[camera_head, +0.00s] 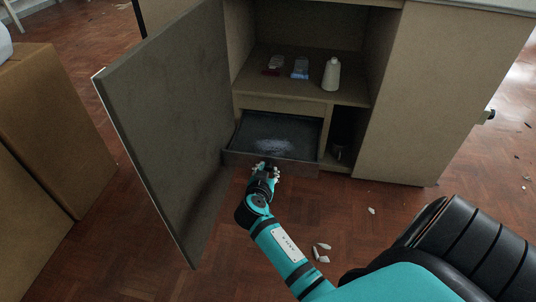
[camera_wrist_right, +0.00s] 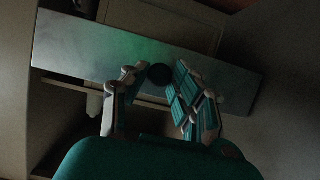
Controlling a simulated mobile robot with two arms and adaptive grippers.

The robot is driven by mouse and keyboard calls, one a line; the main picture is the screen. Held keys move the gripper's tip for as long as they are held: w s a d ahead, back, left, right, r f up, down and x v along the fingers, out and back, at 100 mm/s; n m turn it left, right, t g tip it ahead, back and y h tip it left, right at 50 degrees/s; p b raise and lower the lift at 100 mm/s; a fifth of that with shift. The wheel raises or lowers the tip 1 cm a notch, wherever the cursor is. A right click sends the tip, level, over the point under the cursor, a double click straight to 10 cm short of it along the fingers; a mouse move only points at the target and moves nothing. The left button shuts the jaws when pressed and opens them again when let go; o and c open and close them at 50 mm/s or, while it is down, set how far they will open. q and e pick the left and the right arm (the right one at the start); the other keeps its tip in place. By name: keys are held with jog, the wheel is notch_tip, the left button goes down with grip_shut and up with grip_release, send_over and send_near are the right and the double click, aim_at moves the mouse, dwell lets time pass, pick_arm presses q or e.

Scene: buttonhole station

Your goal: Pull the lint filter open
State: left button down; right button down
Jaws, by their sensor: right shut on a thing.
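The lint filter (camera_head: 245,158) is a dark, shallow drawer low in the open cabinet. It stands out from the cabinet, with a pale patch of lint visible inside. My right gripper (camera_head: 266,168) is at the drawer's front panel. In the right wrist view my right gripper (camera_wrist_right: 158,85) has its fingers on both sides of a dark round knob (camera_wrist_right: 159,72) on the grey front panel (camera_wrist_right: 90,48), shut on it. The fingers partly hide the knob. My left gripper is not in view.
The cabinet door (camera_head: 160,110) stands wide open to the left of the drawer. A shelf above holds a white bottle (camera_head: 331,74), a blue item (camera_head: 300,68) and a red item (camera_head: 273,65). Pale shards (camera_head: 321,253) lie on the wooden floor.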

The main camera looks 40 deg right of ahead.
jog(key=shift+a, duration=0.1)
jog(key=c, duration=1.1)
grip_release()
jog(key=shift+o, duration=0.2)
jog(key=v, duration=0.7)
jog(key=shift+s+a+r, duration=0.1)
